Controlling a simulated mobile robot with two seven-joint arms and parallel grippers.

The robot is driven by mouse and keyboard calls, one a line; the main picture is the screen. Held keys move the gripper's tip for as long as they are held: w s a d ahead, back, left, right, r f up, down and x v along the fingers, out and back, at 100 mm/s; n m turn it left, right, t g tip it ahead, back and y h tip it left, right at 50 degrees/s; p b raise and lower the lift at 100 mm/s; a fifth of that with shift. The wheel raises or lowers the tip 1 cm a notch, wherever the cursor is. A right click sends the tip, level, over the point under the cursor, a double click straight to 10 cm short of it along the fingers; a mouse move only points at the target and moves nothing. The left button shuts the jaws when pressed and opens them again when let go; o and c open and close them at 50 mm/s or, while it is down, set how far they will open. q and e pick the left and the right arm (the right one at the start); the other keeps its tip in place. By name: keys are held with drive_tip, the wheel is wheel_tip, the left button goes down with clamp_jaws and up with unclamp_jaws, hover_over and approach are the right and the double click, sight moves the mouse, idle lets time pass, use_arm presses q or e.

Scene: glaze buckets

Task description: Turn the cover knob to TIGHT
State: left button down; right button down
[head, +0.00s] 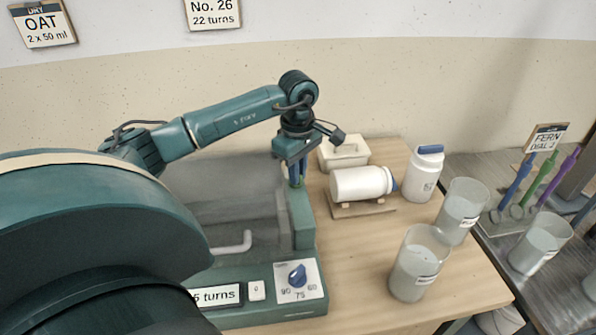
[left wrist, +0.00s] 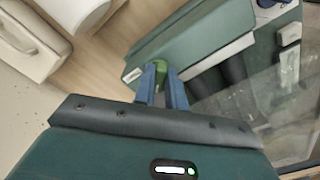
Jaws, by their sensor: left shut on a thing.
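The cover knob is a small green knob (left wrist: 159,70) on top of the teal end post (head: 301,218) of a machine with a see-through cover (head: 225,200). My left gripper (head: 297,178) reaches down onto it from above. In the left wrist view its two blue fingers (left wrist: 161,86) are shut on the green knob, one on each side. A small white label (left wrist: 132,76) sits beside the knob, too small to read. The knob's pointer is hidden, so I cannot tell its setting. My right gripper is not in view.
The machine's front has a dial (head: 297,275) and a turns display (head: 216,296). To the right, a white jar lies on a wooden cradle (head: 365,209). Another jar (head: 424,174) and two clear beakers (head: 419,264) stand farther right. A pale lidded box (head: 343,153) is behind.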

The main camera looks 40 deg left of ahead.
use_arm(q)
drive_tip(key=shift+m+b, duration=0.4)
drive_tip(key=shift+m, duration=0.3)
drive_tip(key=shift+m+b, duration=0.4)
drive_tip(key=shift+m, duration=0.4)
drive_tip(key=m, duration=0.2)
drive_tip(key=m+b, duration=0.1)
drive_tip(key=m, duration=0.1)
drive_tip(key=shift+s+m+b, duration=0.2)
drive_tip(key=shift+m+b, duration=0.1)
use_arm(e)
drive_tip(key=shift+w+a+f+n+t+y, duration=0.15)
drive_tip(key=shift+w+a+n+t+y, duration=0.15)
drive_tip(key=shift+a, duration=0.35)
use_arm(q)
drive_tip(key=shift+m, duration=0.3)
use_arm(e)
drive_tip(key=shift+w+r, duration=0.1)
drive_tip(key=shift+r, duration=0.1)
use_arm(q)
drive_tip(key=c, duration=1.7)
unclamp_jaws()
drive_tip(key=shift+r, duration=0.1)
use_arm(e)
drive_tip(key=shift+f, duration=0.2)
